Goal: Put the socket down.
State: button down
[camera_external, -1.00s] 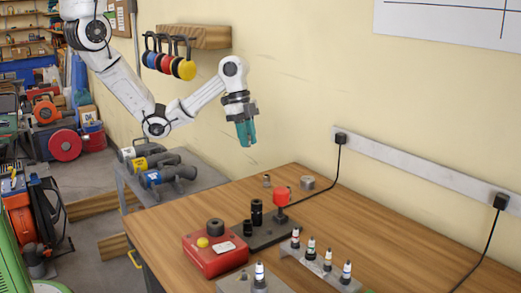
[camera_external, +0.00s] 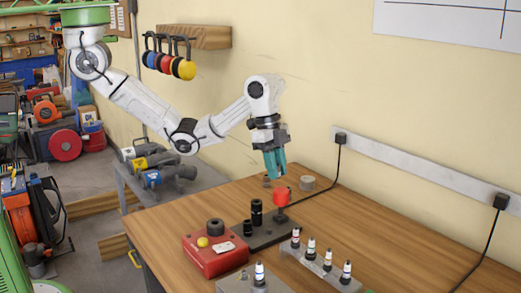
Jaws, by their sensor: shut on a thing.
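My gripper (camera_external: 277,174) has teal fingers that point down. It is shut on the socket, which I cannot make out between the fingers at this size. The fingertips appear just above and behind a red round-topped piece (camera_external: 281,197) on the dark plate; I cannot tell the exact gap. A tall black cylinder (camera_external: 257,212) and a shorter black one (camera_external: 248,227) stand upright on the dark plate (camera_external: 268,236). A grey metal ring-like piece (camera_external: 307,184) lies on the wooden table to the right of the gripper.
A red box (camera_external: 213,258) with a yellow button stands at the table's left. A grey rack (camera_external: 300,257) holds several small bottle-like pieces in front. A small metal piece (camera_external: 266,180) is beside the fingertips. The table's right side (camera_external: 405,245) is clear. Black cables hang from wall plugs.

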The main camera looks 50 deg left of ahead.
jog(key=w+d+f, duration=0.1)
jog(key=w+d, duration=0.1)
jog(key=w, duration=0.1)
send_over(308, 212)
jog(key=a, duration=0.1)
jog(key=f, duration=0.5)
jog(key=shift+s+a+f+p, duration=0.15)
jog(key=shift+s+f+p, duration=0.1)
jog(key=shift+s+p, duration=0.1)
jog(key=shift+w+f, duration=0.3)
jog(key=shift+f, duration=0.1)
jog(key=shift+a+p+x, duration=0.1)
jog(key=shift+p+x, duration=0.1)
jog(key=shift+x, duration=0.6)
jog(key=shift+a+p+x, duration=0.15)
jog(key=shift+x, duration=0.65)
jog(key=shift+f, duration=0.2)
jog(key=c, duration=0.9)
grip_release()
jog(key=shift+c, duration=0.2)
jog(key=b+v, duration=0.1)
jog(key=v, duration=1.1)
jog(key=shift+r, duration=0.15)
